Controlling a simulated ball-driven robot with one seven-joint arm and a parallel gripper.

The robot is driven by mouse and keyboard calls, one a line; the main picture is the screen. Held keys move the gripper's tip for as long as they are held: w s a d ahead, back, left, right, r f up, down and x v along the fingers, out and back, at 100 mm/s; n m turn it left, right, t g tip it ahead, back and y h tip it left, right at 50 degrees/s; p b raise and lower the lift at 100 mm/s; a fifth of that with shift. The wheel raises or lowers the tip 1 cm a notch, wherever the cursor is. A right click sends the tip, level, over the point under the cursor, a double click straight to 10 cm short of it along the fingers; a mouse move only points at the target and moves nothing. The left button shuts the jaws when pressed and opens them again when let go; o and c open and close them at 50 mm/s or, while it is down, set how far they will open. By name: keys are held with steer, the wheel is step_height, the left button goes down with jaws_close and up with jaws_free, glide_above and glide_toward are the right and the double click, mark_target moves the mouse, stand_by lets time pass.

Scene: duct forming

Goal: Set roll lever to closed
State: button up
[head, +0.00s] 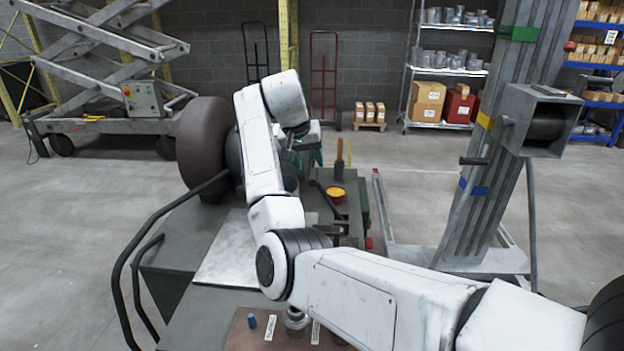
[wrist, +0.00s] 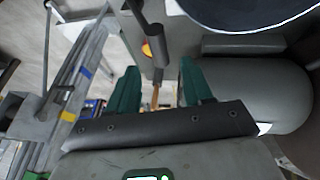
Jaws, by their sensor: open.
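My gripper (head: 313,157) is at the far side of the machine, partly hidden behind my own arm links in the head view. In the wrist view my gripper (wrist: 158,70) shows two dark green fingers spread apart, with nothing held. A dark lever with a thick cylindrical grip (wrist: 150,38) shows beyond the fingertips, roughly in line with the gap between them. It looks like the roll lever; I cannot tell whether it touches a finger.
A grey column (head: 497,150) stands to the right. Open floor lies around.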

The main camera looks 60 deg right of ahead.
mark_target(313, 173)
steer(key=x, duration=0.7)
steer(key=shift+f, duration=0.15)
jaws_close()
stand_by(0.4)
